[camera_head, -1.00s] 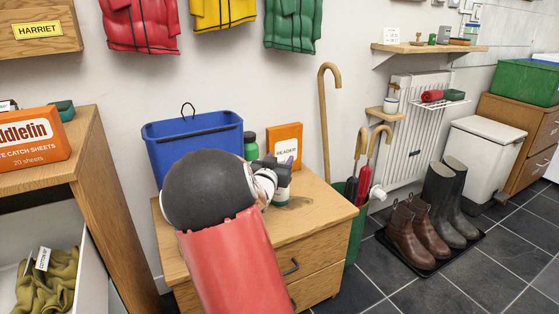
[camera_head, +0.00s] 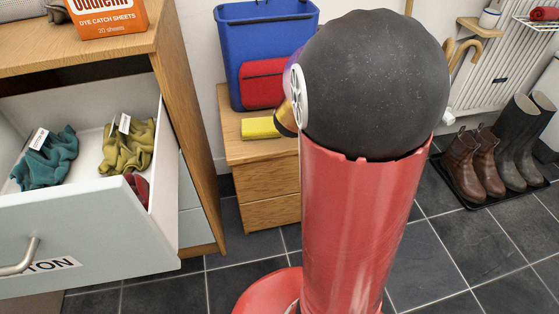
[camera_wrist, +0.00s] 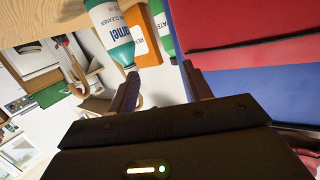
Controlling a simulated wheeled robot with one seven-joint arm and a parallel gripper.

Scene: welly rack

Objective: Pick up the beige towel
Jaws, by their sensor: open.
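I see no beige towel that I can pick out in either view. My gripper (camera_wrist: 160,88) is open in the wrist view, with its two dark fingers apart and nothing between them. It is close to the blue bin (camera_wrist: 245,92) and the red cloth-like item (camera_wrist: 245,38), with a cleaner bottle (camera_wrist: 113,35) beyond the fingers. In the head view my arm's black and red links hide most of the gripper and part of the small wooden cabinet top.
An open white drawer (camera_head: 85,222) at left holds tagged teal (camera_head: 48,160) and olive (camera_head: 128,148) cloth items. A yellow block (camera_head: 260,128) lies on the small cabinet (camera_head: 262,182) before the blue bin (camera_head: 235,40). Boots (camera_head: 475,165) stand on a floor tray at right.

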